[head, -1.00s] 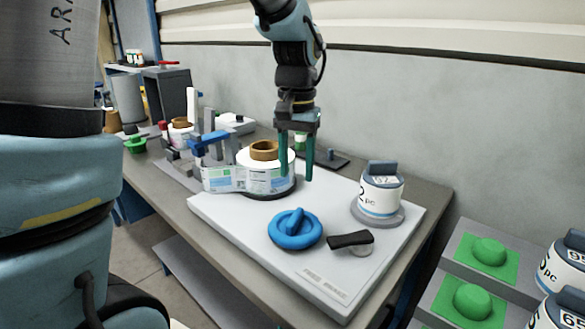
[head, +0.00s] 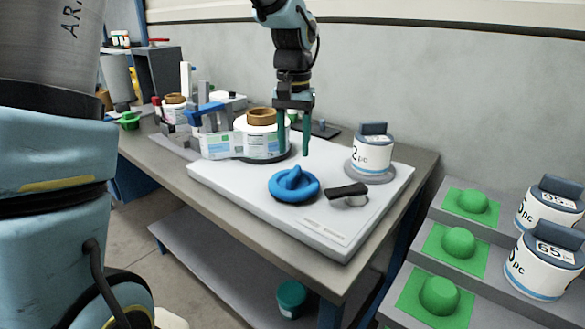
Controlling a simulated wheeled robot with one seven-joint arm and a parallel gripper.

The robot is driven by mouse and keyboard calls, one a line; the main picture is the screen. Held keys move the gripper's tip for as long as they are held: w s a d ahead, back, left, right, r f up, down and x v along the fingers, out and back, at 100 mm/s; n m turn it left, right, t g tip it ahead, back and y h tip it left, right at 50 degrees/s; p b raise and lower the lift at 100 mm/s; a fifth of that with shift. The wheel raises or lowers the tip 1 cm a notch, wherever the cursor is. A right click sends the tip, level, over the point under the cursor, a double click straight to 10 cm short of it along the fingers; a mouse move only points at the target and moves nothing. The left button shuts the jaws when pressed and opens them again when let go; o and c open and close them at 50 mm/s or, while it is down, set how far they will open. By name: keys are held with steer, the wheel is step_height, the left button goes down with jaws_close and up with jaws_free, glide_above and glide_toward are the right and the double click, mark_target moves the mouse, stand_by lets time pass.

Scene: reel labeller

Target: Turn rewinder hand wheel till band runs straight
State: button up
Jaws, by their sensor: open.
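The blue hand wheel (head: 294,185) with a raised grip bar lies on the white machine plate (head: 255,203) near its front. The label band (head: 222,145) runs from the grey guide posts on the left to the white reel (head: 262,138) with its brown core. Whether the band runs straight I cannot tell at this size. My gripper (head: 294,156) points down with two green fingers apart and nothing between them. It hangs above the plate beside the reel, behind and apart from the hand wheel. A finger overlaps the reel's right edge in the picture.
A black-handled lever (head: 347,191) sits right of the wheel. A labelled weight (head: 371,150) stands on a grey disc behind it. Stepped shelves with green domes (head: 459,242) and more weights (head: 541,264) are at the right. A teal-lidded jar (head: 291,298) is on the lower shelf.

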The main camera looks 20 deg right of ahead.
mark_target(294, 172)
step_height(294, 172, down, 6)
steer(key=shift+f+p, duration=0.1)
steer(key=shift+p, duration=0.2)
jaws_close()
stand_by(0.4)
